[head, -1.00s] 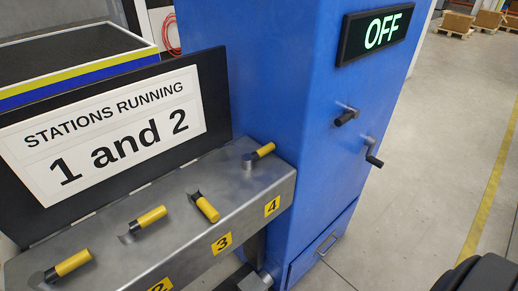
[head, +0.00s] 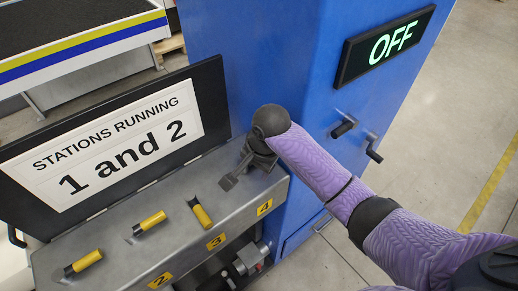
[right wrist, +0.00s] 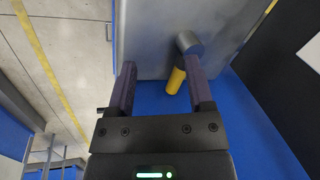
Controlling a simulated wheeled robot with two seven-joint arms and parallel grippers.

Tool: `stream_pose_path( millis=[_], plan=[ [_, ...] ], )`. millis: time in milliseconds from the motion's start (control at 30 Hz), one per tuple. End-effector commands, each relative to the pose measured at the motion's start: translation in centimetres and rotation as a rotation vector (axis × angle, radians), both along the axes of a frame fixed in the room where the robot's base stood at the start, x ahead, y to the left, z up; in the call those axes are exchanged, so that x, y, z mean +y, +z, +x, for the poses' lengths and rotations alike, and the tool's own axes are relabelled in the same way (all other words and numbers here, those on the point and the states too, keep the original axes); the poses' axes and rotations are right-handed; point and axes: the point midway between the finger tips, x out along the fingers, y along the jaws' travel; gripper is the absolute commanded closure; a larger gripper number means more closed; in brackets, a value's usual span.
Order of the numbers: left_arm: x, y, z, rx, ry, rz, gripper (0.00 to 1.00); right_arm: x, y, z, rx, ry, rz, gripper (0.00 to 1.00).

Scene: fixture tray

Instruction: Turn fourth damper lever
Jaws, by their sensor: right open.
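The fourth damper lever has a yellow handle (right wrist: 175,80) on a grey round hub (right wrist: 187,42) in the right wrist view. In the head view my right gripper and arm hide it, above the label 4 (head: 265,207). My right gripper (head: 230,182) is at the right end of the metal box. It is open; in the right wrist view its fingers (right wrist: 160,87) appear either side of the yellow handle, with the handle nearer the right finger. I cannot tell its depth or any contact. My left gripper is not in view.
Three other yellow levers (head: 202,215) (head: 150,222) (head: 85,262) stand on the metal box (head: 110,265). A sign (head: 105,150) behind reads "STATIONS RUNNING 1 and 2". The blue cabinet (head: 290,60) bears an OFF display (head: 385,47) and two dark crank handles (head: 343,129) (head: 374,149).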

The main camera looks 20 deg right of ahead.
Motion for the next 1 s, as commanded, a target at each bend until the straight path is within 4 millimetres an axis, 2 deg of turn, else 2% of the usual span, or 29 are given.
stream_pose_path(
  millis=[33,133,200,267,367,600,700,800,1000],
  plan=[
    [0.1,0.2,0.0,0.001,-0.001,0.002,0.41,-0.6,1.4,1.3,0.005,-0.074,-0.001,0.33],
    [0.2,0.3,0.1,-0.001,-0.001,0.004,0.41,-1.5,3.8,3.2,0.027,-0.234,0.007,0.33],
    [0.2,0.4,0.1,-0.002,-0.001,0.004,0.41,-2.0,5.0,4.0,0.036,-0.317,0.014,0.33],
    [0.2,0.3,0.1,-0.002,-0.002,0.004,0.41,-2.2,5.3,4.4,0.043,-0.355,0.016,0.33],
    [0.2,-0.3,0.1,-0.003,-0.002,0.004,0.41,-2.1,3.7,4.7,0.048,-0.368,0.018,0.33],
    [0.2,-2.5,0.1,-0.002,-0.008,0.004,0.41,-1.8,-2.2,5.7,0.047,-0.366,0.018,0.33],
    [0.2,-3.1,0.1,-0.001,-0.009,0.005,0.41,-1.6,-3.6,6.0,0.045,-0.365,0.018,0.33],
    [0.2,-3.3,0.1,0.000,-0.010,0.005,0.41,-1.6,-4.2,6.1,0.044,-0.364,0.017,0.33],
    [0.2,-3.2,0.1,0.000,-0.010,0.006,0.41,-1.6,-4.2,6.2,0.042,-0.363,0.018,0.33]
  ],
)
